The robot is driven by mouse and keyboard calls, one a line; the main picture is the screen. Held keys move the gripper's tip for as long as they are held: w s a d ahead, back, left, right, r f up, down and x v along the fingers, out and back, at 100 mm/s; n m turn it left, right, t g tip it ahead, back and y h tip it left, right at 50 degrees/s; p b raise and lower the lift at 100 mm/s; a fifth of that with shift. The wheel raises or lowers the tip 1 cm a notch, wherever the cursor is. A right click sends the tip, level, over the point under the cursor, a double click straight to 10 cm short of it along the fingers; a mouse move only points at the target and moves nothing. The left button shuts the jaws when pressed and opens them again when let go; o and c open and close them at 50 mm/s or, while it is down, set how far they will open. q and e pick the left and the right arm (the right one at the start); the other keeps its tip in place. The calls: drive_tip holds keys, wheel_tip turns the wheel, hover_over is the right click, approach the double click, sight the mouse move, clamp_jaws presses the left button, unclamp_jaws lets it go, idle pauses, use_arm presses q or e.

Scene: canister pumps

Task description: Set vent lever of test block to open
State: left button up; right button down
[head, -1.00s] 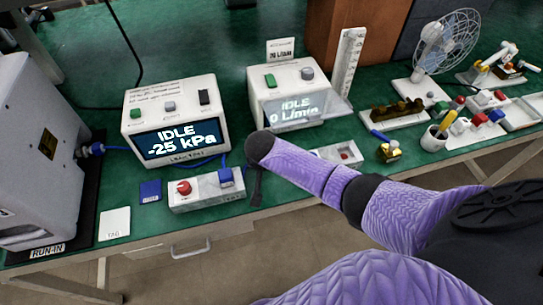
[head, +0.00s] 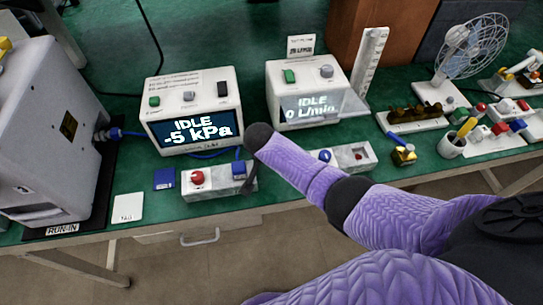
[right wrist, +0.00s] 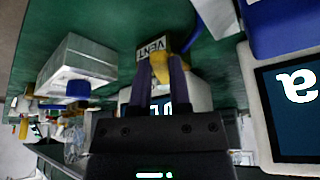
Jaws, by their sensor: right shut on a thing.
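The test block (head: 216,181) is a pale grey block with a red knob (head: 197,177) and a blue part (head: 238,170) on top, in front of the pressure box in the head view. My right gripper (head: 250,184) is at its right end, mostly behind my forearm. In the right wrist view my right gripper (right wrist: 160,70) is shut on the yellow vent lever (right wrist: 158,66), beside the VENT label (right wrist: 152,48). The fingers cover much of the lever, and its setting is hard to read. My left gripper is not in view.
The pressure box (head: 190,112) reads IDLE, -5 kPa. The flow box (head: 305,92) reads IDLE, 0 L/min. A second grey block (head: 352,158) lies to the right of my forearm. A grey canister machine (head: 50,130) stands at the left. A white TAU card (head: 127,207) lies near the front edge.

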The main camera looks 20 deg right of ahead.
drive_tip(key=c, duration=0.6)
unclamp_jaws()
drive_tip(key=shift+w, duration=0.1)
drive_tip(key=shift+o, duration=0.2)
drive_tip(key=shift+r, duration=0.15)
drive_tip(key=p+v, duration=0.5)
drive_tip(key=v, duration=0.4)
drive_tip(key=shift+r+p, duration=0.35)
drive_tip(key=shift+p, duration=0.05)
drive_tip(key=shift+a, duration=0.1)
